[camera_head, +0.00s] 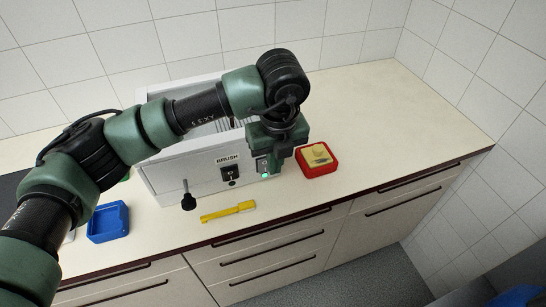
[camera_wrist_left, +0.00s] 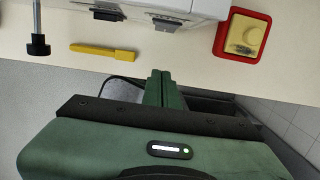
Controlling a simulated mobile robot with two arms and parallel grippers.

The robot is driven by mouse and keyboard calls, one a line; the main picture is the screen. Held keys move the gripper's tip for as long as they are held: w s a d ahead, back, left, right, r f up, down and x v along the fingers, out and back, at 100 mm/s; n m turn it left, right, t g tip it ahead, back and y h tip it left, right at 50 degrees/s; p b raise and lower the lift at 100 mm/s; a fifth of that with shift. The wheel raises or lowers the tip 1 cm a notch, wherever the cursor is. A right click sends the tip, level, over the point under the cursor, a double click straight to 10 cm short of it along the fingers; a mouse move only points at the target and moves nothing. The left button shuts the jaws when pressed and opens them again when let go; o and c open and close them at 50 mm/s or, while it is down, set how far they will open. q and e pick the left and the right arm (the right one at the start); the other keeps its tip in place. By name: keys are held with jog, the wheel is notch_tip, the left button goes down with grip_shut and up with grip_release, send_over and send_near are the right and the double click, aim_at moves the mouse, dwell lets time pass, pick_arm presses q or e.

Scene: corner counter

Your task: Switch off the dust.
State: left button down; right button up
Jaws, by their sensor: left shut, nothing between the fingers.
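A light grey machine (camera_head: 160,172) stands on the counter, with a switch labelled BRUSH (camera_head: 229,173) on its front. To the right of it is a second switch plate (camera_head: 262,164) with a green light below it. No label for this plate is visible; my left gripper covers part of this area. My left gripper (camera_head: 275,162) is at the machine's right front, close to this plate; I cannot tell whether it touches. In the left wrist view its fingers (camera_wrist_left: 164,88) are shut and empty, below the machine's front edge (camera_wrist_left: 190,8). My right gripper is not in view.
A red tray (camera_head: 318,170) with a yellowish block stands right of the machine. A yellow tool (camera_head: 228,212) lies in front of it, beside a black knob (camera_head: 188,202). A blue tray (camera_head: 108,222) is at the left. The counter (camera_head: 400,120) is clear at the right.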

aim_at(265, 166)
pick_arm(q)
jog(key=f, duration=0.2)
jog(key=f+p, duration=0.1)
jog(key=f, duration=0.1)
jog(key=f+p, duration=0.1)
jog(key=f, duration=0.2)
jog(key=shift+w+a, duration=0.2)
jog(key=shift+w, duration=0.15)
jog(key=w+p, duration=0.1)
jog(key=w, duration=0.1)
jog(key=shift+w+a+f+p, duration=0.1)
jog(key=shift+w+a+p, duration=0.2)
jog(key=shift+a+p, duration=0.1)
jog(key=shift+w+a+f, duration=0.15)
jog(key=shift+w+f, duration=0.05)
jog(key=shift+w, duration=0.45)
jog(key=shift+w+a+f+b, duration=0.15)
jog(key=shift+w+f+b, duration=0.25)
jog(key=shift+b, duration=0.85)
jog(key=shift+s+r+p, duration=0.1)
jog(key=shift+r+p, duration=0.15)
jog(key=shift+p, duration=0.2)
jog(key=shift+r, duration=0.85)
